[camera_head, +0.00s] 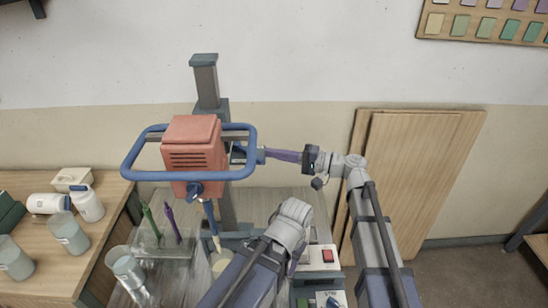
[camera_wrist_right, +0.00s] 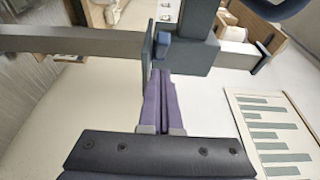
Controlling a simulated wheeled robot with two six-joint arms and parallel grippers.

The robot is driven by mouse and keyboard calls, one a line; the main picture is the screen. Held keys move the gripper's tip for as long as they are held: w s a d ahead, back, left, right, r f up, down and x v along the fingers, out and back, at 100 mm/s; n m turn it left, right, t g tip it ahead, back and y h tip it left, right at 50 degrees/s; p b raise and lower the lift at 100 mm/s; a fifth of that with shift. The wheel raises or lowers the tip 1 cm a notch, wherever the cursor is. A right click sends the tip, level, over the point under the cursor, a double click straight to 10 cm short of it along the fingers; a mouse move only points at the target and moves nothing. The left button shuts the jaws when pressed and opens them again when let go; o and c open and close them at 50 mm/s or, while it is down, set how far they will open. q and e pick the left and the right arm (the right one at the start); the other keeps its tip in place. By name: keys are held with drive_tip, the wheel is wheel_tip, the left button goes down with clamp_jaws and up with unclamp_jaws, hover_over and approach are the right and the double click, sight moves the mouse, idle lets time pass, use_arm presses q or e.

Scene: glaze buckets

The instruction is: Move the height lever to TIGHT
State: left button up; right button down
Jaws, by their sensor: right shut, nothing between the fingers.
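The red mixer head (camera_head: 193,148) with its blue ring handle (camera_head: 140,172) hangs on a grey column (camera_head: 206,85). A small blue knob (camera_head: 261,155), which looks like the height lever, sits at the right of the mixer. In the right wrist view a blue block (camera_wrist_right: 162,46) shows beside a grey clamp piece (camera_wrist_right: 190,58). My right gripper (camera_head: 268,153) is shut and empty, its purple fingers pointing left with tips close to the knob. The fingers show in the wrist view (camera_wrist_right: 164,88); I cannot tell whether they touch it. My left arm reaches in at bottom centre; its gripper fingers are not clear.
A white box with a red switch (camera_head: 327,256) stands right of my left arm. Green and purple tools (camera_head: 170,220) stand in a clear holder at left. A wooden table (camera_head: 60,270) holds white jars and clear cups. Wooden boards (camera_head: 430,180) lean on the wall.

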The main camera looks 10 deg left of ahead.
drive_tip(key=s+d, duration=0.2)
drive_tip(key=d, duration=0.8)
drive_tip(key=shift+d, duration=0.15)
drive_tip(key=s+d+f+h, duration=0.4)
drive_tip(key=s+f+h, duration=0.15)
drive_tip(key=f, duration=0.35)
drive_tip(key=s+d+f+h, duration=0.4)
drive_tip(key=d+f+h, duration=0.15)
drive_tip(key=f, duration=0.45)
drive_tip(key=s+d+f+n+g+h, duration=0.1)
drive_tip(key=s+d+f+h, duration=0.2)
drive_tip(key=d+h, duration=0.5)
drive_tip(key=s+a+n+g, duration=0.1)
drive_tip(key=s+a+n, duration=0.3)
drive_tip(key=a, duration=0.5)
drive_tip(key=shift+s, duration=1.1)
drive_tip(key=shift+a, duration=0.1)
